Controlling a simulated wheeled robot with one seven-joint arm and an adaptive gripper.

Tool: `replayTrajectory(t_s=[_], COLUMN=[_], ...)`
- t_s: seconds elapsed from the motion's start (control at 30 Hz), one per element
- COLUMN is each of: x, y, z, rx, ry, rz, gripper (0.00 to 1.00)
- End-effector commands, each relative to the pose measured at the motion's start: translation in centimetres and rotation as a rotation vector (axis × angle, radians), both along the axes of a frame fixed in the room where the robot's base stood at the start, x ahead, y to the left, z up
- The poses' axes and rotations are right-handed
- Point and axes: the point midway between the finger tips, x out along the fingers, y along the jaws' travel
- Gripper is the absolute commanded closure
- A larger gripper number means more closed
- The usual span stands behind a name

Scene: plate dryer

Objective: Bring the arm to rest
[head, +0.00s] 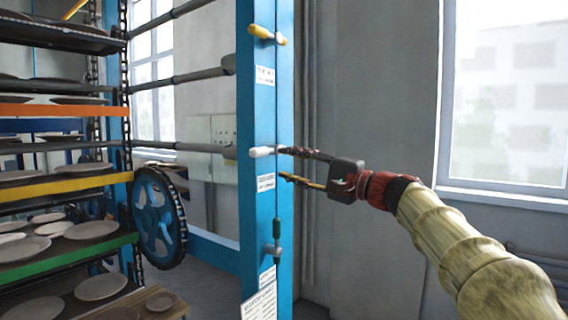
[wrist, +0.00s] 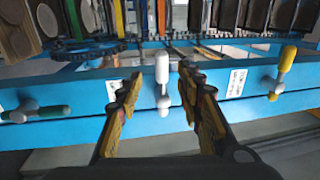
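My gripper (head: 284,163) is at the end of my outstretched arm, in front of the blue post (head: 257,110) in the head view. In the wrist view my gripper (wrist: 160,88) has its two fingers apart. A lever with a white handle (wrist: 162,68) shows between them, with a gap on each side. In the head view the white handle (head: 262,152) points left from the post, at the height of the upper finger. I see nothing held. The handle's exact depth relative to the fingertips is hard to tell.
A yellow-handled lever (head: 265,33) is higher on the post and a green-handled lever (head: 276,230) lower. A plate rack (head: 70,187) with a blue wheel (head: 160,217) stands left. A grey wall and window (head: 505,95) are behind my arm.

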Motion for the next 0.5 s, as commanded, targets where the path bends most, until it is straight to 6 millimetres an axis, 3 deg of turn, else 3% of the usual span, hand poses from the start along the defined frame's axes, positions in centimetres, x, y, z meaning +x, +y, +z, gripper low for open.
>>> replayTrajectory(t_s=[0.33,0.43,0.5], x=[0.3,0.9,1.2], y=[-0.1,-0.2,-0.4], z=[-0.7,-4.2,-8.1], rx=[-0.026,-0.099,-0.171], ry=[0.005,0.047,0.096], rz=[-0.011,-0.025,-0.035], gripper=[0.63,0.63,0.63])
